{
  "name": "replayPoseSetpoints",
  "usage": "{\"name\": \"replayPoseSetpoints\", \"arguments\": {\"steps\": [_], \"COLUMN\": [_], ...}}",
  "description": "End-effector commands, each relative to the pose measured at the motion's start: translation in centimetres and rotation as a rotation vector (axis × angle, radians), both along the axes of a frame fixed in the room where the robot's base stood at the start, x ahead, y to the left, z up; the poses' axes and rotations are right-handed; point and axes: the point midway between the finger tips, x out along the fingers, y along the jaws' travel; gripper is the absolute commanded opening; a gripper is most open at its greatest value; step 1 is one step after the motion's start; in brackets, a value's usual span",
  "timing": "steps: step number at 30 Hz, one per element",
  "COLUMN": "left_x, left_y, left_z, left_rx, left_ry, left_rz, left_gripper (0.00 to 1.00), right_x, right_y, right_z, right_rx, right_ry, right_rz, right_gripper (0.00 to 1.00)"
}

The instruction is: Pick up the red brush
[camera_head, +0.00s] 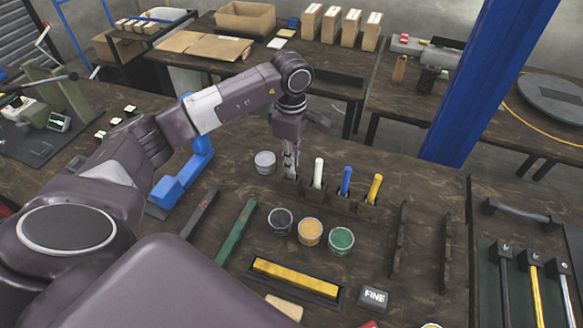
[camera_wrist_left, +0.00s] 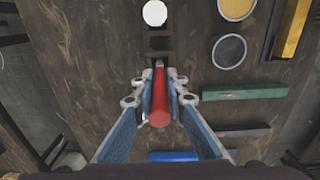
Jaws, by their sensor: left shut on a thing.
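The red brush's round handle (camera_wrist_left: 160,103) shows in the left wrist view between the fingers of my left gripper (camera_wrist_left: 159,90). The fingers are shut on it from both sides. In the head view my left gripper (camera_head: 290,160) points down at the leftmost slot of a dark brush holder (camera_head: 338,197). There the red brush is mostly hidden by the gripper, and I cannot tell whether its lower end is still in the slot. My right gripper is not in view.
A white brush (camera_head: 318,172), a blue brush (camera_head: 346,180) and a yellow brush (camera_head: 375,188) stand upright right of the gripper. Black (camera_head: 281,220), yellow (camera_head: 310,231) and green (camera_head: 341,240) paint pots stand in front. A grey can (camera_head: 265,162) is close on the left.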

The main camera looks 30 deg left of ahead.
Motion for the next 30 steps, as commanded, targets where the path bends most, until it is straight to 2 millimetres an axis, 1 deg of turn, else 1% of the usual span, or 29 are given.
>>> {"name": "replayPoseSetpoints", "arguments": {"steps": [5,8,10,13,15,18,22,25,30], "left_x": [0.2,0.2,0.2,0.2,0.1,0.1,0.1,0.0,0.0], "left_y": [0.0,0.0,-0.1,0.0,0.1,0.1,0.0,0.0,0.0], "left_z": [3.9,6.6,8.8,11.8,13.5,15.0,16.4,16.9,17.3], "left_rx": [0.0,0.0,-0.001,0.0,0.002,0.001,0.001,0.0,-0.001], "left_ry": [-0.007,-0.008,-0.01,-0.008,-0.006,-0.004,-0.003,-0.001,0.0], "left_rz": [-0.001,-0.002,-0.002,0.0,0.0,0.0,0.0,0.0,0.0], "left_gripper": [0.0,0.0,0.0,0.0,0.0,0.0,0.0,0.0,0.0], "right_x": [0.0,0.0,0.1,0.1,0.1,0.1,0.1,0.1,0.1], "right_y": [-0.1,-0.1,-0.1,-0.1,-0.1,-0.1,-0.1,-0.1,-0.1], "right_z": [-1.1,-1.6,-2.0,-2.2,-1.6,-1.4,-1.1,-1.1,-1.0], "right_rx": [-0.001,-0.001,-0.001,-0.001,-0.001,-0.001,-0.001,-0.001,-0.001], "right_ry": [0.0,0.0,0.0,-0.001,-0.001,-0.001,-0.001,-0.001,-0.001], "right_rz": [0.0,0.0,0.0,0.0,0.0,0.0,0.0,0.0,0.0], "right_gripper": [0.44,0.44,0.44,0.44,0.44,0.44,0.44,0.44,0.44]}}
